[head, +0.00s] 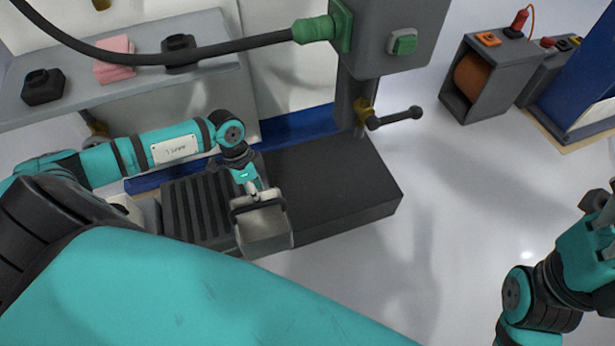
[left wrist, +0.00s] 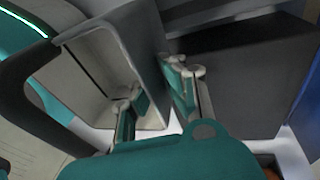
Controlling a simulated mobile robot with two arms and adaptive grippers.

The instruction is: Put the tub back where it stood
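The tub (head: 265,236) is a small grey open box with a dark rim, in front of the machine's black base in the head view. My left gripper (head: 259,197) is at its upper edge. In the left wrist view the tub (left wrist: 92,72) is tilted and looks empty.
The black base (head: 335,185) has a ribbed part (head: 200,208) at its left. A grey machine head (head: 385,35) with a lever stands above it. A bench (head: 215,60) holds dark items and a pink stack. A grey cabinet (head: 487,75) stands at the upper right; the floor (head: 460,215) is clear.

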